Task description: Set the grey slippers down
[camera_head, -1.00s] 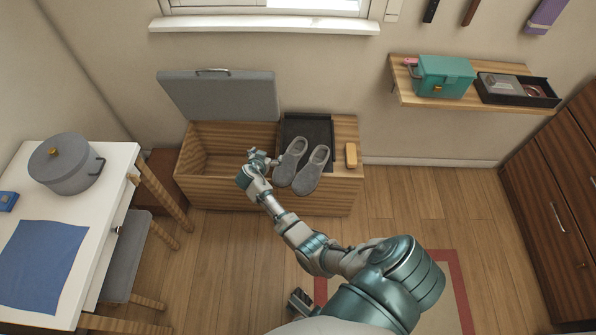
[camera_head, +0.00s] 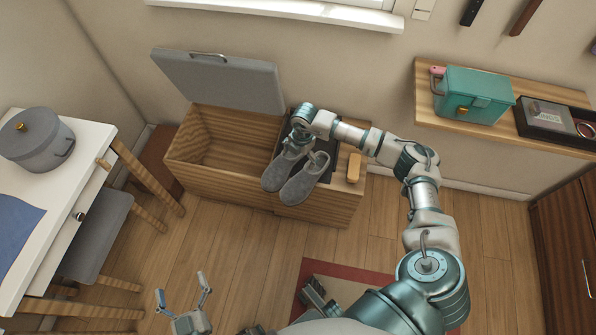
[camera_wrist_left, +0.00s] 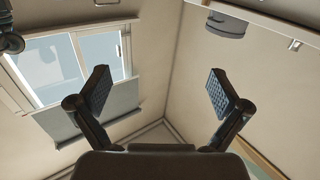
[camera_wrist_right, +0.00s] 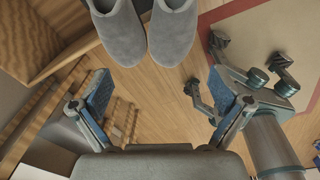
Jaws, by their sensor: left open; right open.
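A pair of grey slippers (camera_head: 302,180) is at the right end of the wooden bench (camera_head: 225,183), by the black tray (camera_head: 325,147). Their toes reach out over the bench's front edge; I cannot tell how they rest on it. In the right wrist view the slippers (camera_wrist_right: 172,35) show at the top, beyond the fingers. My right gripper (camera_wrist_right: 158,90) is open and empty. In the head view its arm reaches over to the slippers' back end, and its fingertips are mostly hidden. My left gripper (camera_head: 183,288) is open and empty, low at the bottom left, away from the slippers.
The bench's left compartment is open, its grey lid (camera_head: 222,78) raised. A tan block (camera_head: 354,168) lies on the bench's right end. A white table with a grey pot (camera_head: 37,138) and a stool (camera_head: 95,232) stand left. A shelf with a teal box (camera_head: 473,93) hangs right.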

